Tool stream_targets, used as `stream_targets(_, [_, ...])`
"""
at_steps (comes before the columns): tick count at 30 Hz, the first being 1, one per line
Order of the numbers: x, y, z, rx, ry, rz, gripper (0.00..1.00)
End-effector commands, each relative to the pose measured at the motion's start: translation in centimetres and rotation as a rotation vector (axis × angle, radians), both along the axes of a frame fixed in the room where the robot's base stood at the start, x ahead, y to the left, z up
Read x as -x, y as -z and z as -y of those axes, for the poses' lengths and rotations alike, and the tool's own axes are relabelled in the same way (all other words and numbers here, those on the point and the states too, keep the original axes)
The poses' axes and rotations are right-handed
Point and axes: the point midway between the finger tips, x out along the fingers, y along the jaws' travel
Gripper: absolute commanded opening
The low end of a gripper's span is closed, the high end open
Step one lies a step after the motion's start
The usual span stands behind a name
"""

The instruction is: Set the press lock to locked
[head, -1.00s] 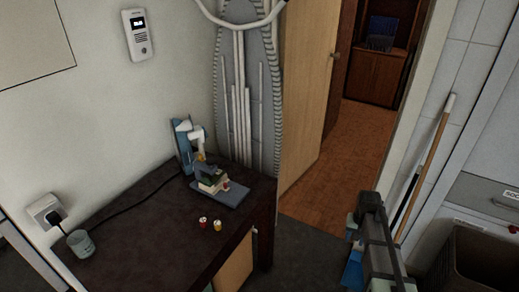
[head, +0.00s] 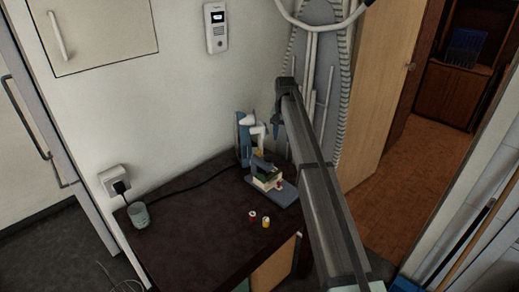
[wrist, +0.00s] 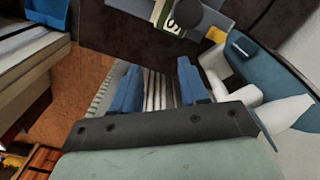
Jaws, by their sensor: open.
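A small blue and white device (head: 247,140) stands at the back of the dark table, with a grey base plate (head: 284,194) and a stacked block (head: 266,181) in front of it. I cannot tell which part is the press lock. In the wrist view the device's blue and white body (wrist: 258,62) is at the right, with a yellow part (wrist: 215,35) beside it. My gripper (head: 277,130) is right of the device and apart from it in the head picture. Its blue fingers (wrist: 158,85) are spread with nothing between them.
Two small spools, red (head: 252,217) and yellow (head: 266,222), stand on the dark table (head: 190,235). An ironing board (head: 315,60) leans behind my arm. The table's middle is clear.

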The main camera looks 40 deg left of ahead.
Motion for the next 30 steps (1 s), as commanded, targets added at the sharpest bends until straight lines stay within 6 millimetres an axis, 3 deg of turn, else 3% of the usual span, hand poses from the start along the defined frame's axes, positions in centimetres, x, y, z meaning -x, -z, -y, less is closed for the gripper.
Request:
stream_targets(1, [0.9,-1.6,-2.9,-0.001,-0.018,0.001,0.44])
stream_targets(3, [2.3,-3.2,-5.1,-0.001,-0.033,0.001,0.44])
stream_targets(6, [3.8,-4.7,-7.1,0.001,-0.047,0.000,0.44])
stream_targets(11, [4.8,-5.2,-8.2,0.002,-0.054,-0.001,0.44])
stream_targets(17, [4.8,-3.1,-8.1,0.002,-0.055,-0.001,0.44])
stream_targets(30, [4.8,4.6,-8.1,0.002,-0.055,-0.001,0.44])
